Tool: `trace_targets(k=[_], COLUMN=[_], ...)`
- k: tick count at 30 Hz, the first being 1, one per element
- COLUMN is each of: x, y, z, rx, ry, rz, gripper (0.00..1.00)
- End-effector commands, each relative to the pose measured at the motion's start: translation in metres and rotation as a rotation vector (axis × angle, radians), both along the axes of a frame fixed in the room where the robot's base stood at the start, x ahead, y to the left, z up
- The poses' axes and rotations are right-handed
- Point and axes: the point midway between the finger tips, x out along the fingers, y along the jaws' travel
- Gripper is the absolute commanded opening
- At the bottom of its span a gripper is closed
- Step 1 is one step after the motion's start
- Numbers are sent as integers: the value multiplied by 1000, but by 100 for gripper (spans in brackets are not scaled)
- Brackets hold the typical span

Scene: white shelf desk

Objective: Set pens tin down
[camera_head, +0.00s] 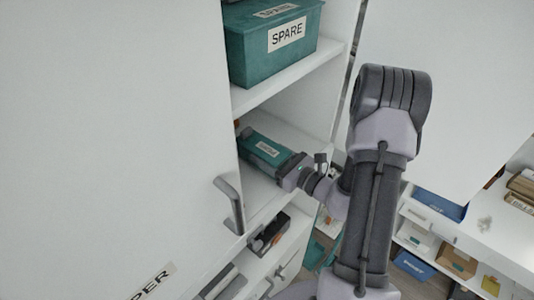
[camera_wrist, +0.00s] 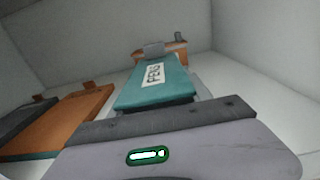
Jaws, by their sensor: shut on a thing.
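The pens tin (camera_head: 258,146) is a teal box with a white label, on or just above the middle shelf inside the white cabinet. In the wrist view the tin (camera_wrist: 158,88) lies straight ahead of my gripper, its label partly readable. My gripper (camera_head: 280,161) reaches in from the right and is shut on the tin's near end. I cannot tell whether the tin's underside touches the shelf (camera_head: 262,189). The cabinet door hides part of the shelf on the left.
A teal SPARE box (camera_head: 262,52) stands on the shelf above. An orange box (camera_wrist: 62,120) and a dark box lie left of the tin. Another orange thing (camera_wrist: 174,46) is behind it. The door handle (camera_head: 231,206) juts out near my gripper. Free shelf shows right of the tin.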

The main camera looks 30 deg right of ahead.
Motion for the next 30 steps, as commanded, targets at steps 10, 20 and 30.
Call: trace_targets(k=[10, 20, 30], x=[0, 0, -40], y=[0, 0, -17], z=[-3, -2, -1], rx=[0, 0, 0], ry=[0, 0, 0], rz=[0, 0, -7], gripper=[64, 78, 78])
